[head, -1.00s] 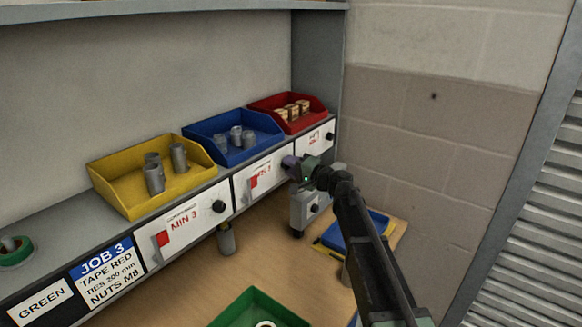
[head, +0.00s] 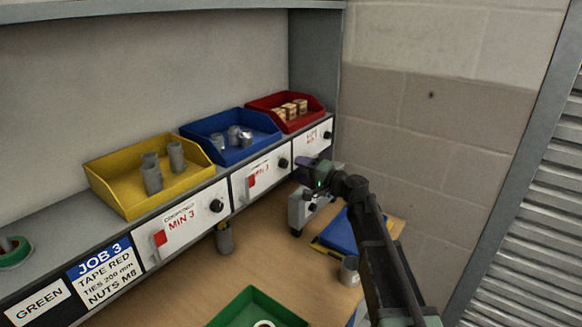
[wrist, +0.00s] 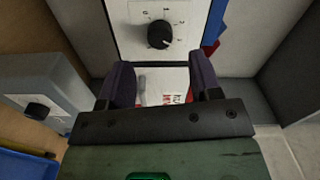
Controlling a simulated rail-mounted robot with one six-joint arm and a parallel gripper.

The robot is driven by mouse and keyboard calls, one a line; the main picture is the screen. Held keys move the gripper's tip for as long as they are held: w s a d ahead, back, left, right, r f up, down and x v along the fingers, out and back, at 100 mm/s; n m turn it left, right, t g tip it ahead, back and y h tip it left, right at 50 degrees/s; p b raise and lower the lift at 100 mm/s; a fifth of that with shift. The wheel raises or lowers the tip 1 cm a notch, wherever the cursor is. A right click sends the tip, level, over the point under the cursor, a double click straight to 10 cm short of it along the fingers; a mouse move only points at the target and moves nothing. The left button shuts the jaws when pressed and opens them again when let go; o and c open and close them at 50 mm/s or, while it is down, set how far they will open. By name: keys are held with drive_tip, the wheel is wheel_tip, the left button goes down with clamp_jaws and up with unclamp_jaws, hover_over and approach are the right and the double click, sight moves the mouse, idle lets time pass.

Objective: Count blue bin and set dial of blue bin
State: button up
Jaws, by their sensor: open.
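The blue bin (head: 247,155) stands on the shelf between the yellow and red bins. It holds a few shiny grey metal pieces (head: 233,134) that overlap, so their exact number is hard to read. Its black dial (head: 283,162) sits on the white panel below the bin. The dial also shows at the top of the wrist view (wrist: 160,34), with marks around it too small to read. My gripper (head: 304,169) is open and empty, just right of this dial and apart from it. In the wrist view, a card with red print shows between the open jaws (wrist: 160,82).
The yellow bin (head: 125,200) holds grey cylinders, and the red bin (head: 266,105) holds tan pieces. A grey box with a knob (head: 300,212) is below my gripper. A blue tray (head: 340,235), a grey can (head: 349,270) and a green bin (head: 240,312) are on the bench.

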drive_tip(key=v, duration=0.5)
drive_tip(key=shift+s+d, duration=0.2)
drive_tip(key=shift+d, duration=0.1)
